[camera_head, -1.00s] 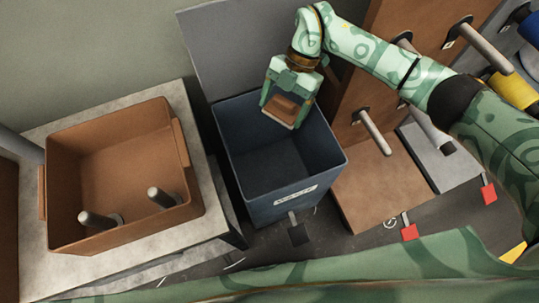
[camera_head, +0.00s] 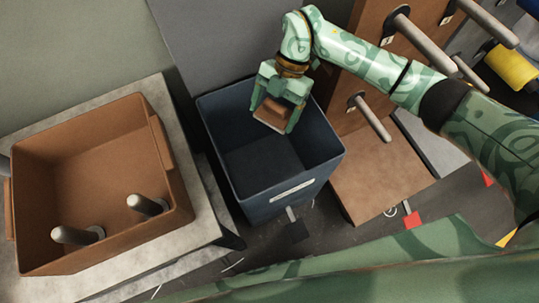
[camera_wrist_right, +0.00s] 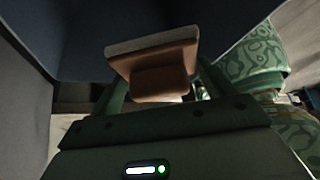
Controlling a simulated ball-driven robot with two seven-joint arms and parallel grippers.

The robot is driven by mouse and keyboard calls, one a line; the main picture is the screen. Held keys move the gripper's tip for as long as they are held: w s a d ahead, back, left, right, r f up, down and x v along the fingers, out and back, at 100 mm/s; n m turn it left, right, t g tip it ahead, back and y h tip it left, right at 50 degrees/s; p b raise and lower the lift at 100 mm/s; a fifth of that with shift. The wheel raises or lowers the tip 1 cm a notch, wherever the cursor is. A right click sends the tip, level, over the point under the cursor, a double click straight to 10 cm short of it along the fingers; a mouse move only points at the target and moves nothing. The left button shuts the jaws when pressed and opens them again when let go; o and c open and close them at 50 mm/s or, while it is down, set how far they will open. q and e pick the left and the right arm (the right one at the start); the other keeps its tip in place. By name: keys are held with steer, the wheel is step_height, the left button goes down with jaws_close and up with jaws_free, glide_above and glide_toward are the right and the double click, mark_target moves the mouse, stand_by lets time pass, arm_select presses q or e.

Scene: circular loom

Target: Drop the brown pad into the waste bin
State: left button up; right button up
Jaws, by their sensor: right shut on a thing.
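The brown pad (camera_head: 274,113) has a brown block on top and a paler layer along its lower face. My right gripper (camera_head: 273,116) is shut on it and holds it at the open mouth of the waste bin, near the bin's far side. The waste bin (camera_head: 275,205) is dark blue, with a pale label on its front and a grey lid raised behind it. In the right wrist view the pad (camera_wrist_right: 155,62) sits between the two green fingers, with dark bin walls around it. My left gripper is not in view.
A brown tray (camera_head: 165,215) with two grey pegs stands on a pale table at the left. A brown board (camera_head: 355,75) with grey pegs rises right of the bin.

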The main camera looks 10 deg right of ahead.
steer(key=o, duration=0.9)
steer(key=shift+r, duration=0.1)
steer(key=p+v, duration=0.2)
steer(key=v, duration=0.4)
steer(key=shift+w+d+r+p, duration=0.1)
steer(key=shift+r+p, duration=0.25)
steer(key=shift+p, duration=0.05)
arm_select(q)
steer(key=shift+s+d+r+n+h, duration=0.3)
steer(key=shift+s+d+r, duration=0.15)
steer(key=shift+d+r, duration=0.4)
arm_select(e)
steer(key=shift+w+d+r, duration=0.1)
steer(key=shift+d+r, duration=0.1)
